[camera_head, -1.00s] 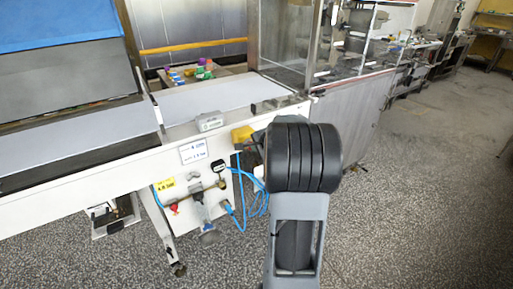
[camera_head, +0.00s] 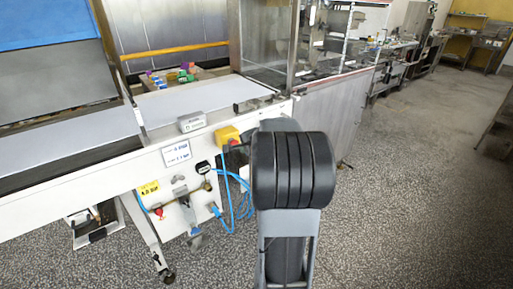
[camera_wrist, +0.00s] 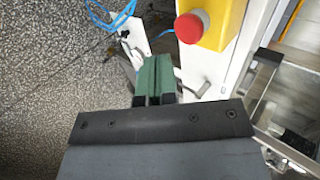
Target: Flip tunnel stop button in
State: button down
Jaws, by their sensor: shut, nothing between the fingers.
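The tunnel stop button (camera_wrist: 190,27) is a round red knob on a yellow box (camera_wrist: 222,22), near the top of the wrist view. In the head view the yellow box (camera_head: 228,135) sits on the white machine's front edge, just left of my arm; its red knob cannot be made out there. My gripper (camera_wrist: 155,62) has green fingers, closed together and empty. In the wrist view the fingertips are below and left of the red knob, apart from it. In the head view my own arm hides the gripper.
The white conveyor machine (camera_head: 95,195) fills the left, with a grey label box (camera_head: 191,122) on its edge. Blue hoses (camera_head: 232,200) hang below the yellow box. Colourful items lie in a tray (camera_head: 205,76) behind. Speckled floor to the right is open.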

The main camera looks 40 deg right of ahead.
jog(key=v, duration=0.8)
jog(key=shift+s+r+p, duration=0.25)
jog(key=shift+r+p, duration=0.1)
jog(key=shift+p, duration=0.05)
jog(key=shift+a, duration=0.1)
jog(key=s+a+f+n+g+y+p, duration=0.1)
jog(key=s+a+f+n+g+p, duration=0.15)
jog(key=s+a+n+g, duration=0.35)
jog(key=s+a+r+n+p, duration=0.1)
jog(key=a+r+n+p, duration=0.1)
jog(key=a+n, duration=0.2)
jog(key=s+a+r+n+p, duration=0.2)
jog(key=a+r+n+p, duration=0.1)
jog(key=a, duration=0.7)
jog(key=s+a+r+n+p, duration=0.2)
jog(key=a+n+p, duration=0.1)
jog(key=a+n, duration=0.3)
jog(key=shift+a+r, duration=0.25)
jog(key=shift+a, duration=0.15)
